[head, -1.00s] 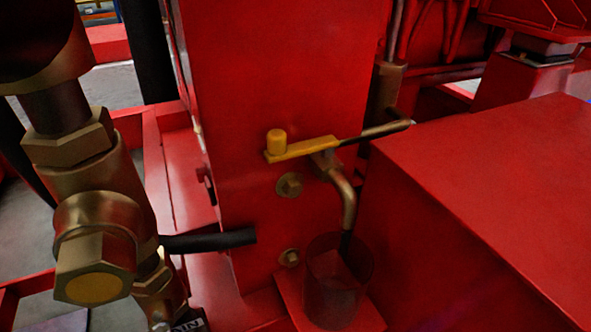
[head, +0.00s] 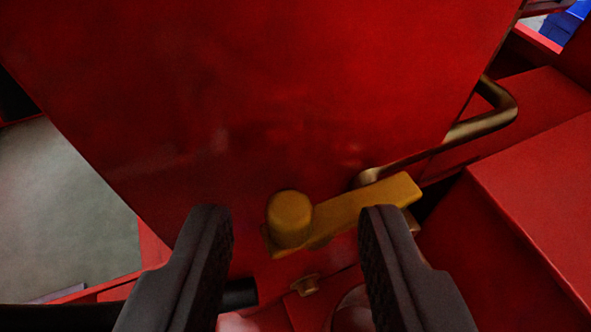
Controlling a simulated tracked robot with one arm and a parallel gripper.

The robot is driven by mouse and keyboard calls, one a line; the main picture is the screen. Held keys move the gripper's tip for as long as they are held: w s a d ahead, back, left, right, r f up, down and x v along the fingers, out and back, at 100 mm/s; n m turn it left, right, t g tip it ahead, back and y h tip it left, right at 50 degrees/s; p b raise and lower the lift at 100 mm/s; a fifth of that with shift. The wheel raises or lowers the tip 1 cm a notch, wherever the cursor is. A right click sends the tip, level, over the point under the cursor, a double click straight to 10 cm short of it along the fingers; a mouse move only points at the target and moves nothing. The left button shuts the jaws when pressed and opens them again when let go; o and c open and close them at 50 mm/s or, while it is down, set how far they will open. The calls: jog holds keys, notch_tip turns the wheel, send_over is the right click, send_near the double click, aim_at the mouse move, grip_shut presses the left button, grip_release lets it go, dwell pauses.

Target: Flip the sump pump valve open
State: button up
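The sump pump valve has a flat yellow handle (head: 345,212) with a round yellow knob (head: 290,218) at its left end. The handle lies in front of a red upright panel, sloping slightly up to the right. My gripper (head: 295,215) is open, with its two dark ribbed fingers in the lower middle of the head view. The knob shows between the fingertips, and the right fingertip overlaps the handle's middle in the picture. I cannot tell whether the finger touches it. The valve body below the handle is mostly hidden.
A brass pipe (head: 480,125) curves around behind the handle to the right. A red box (head: 540,190) stands close on the right. A black hose end (head: 240,293) lies low, behind the left finger. A grey floor (head: 65,200) shows at left.

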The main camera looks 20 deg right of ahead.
jog(key=shift+w+f, duration=0.1)
jog(key=shift+w, duration=0.25)
jog(key=shift+c, duration=0.4)
grip_shut()
